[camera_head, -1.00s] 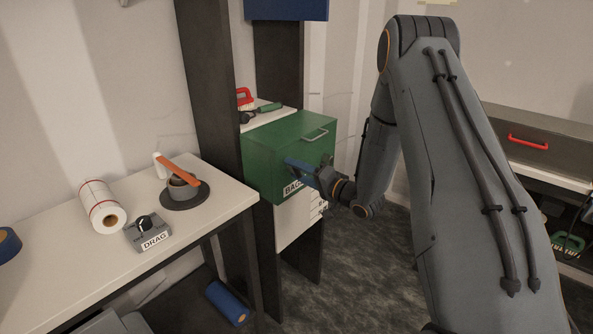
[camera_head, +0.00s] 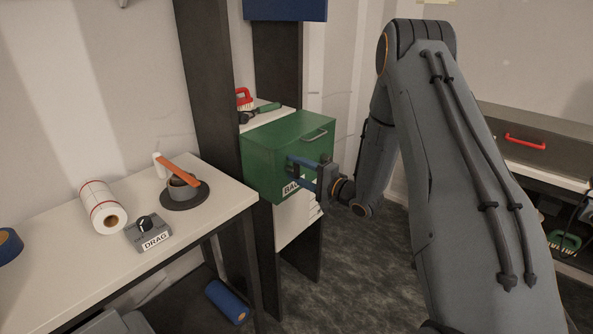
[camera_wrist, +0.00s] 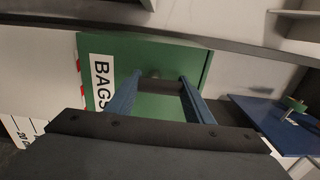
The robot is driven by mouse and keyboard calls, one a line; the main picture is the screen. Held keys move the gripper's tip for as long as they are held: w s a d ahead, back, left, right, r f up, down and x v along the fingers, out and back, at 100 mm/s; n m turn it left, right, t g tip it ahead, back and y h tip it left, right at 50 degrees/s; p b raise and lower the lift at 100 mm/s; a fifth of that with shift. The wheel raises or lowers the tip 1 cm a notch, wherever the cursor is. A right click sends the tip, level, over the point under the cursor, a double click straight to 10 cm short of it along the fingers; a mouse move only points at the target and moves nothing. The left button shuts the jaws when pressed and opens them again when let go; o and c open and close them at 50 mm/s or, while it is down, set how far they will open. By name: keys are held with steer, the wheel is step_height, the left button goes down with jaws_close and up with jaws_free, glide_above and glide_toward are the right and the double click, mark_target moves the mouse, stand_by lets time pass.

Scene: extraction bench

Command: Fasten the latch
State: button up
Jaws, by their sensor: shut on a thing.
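The green box (camera_head: 272,150) labelled BAGS stands on the shelf unit, its lid down and a grey handle (camera_head: 316,134) on top. My gripper (camera_head: 291,168) is at the front of the box, its blue fingers one above the other. In the wrist view my gripper (camera_wrist: 160,76) reaches to the green face beside the BAGS label (camera_wrist: 102,82). A small grey latch part (camera_wrist: 157,85) shows between the fingers, and they are shut on it. The fingers and shadow hide much of the latch, so I cannot tell whether it is fastened.
A white bench (camera_head: 215,205) at left holds a paper roll (camera_head: 103,207), a DRAG switch box (camera_head: 148,232) and a round grey holder (camera_head: 184,190). A dark post (camera_head: 212,90) stands left of the box. The floor below my gripper is clear.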

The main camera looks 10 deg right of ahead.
steer(key=o, duration=1)
steer(key=shift+o, duration=0.2)
steer(key=b+v, duration=0.2)
steer(key=v, duration=0.6)
steer(key=shift+w, duration=0.1)
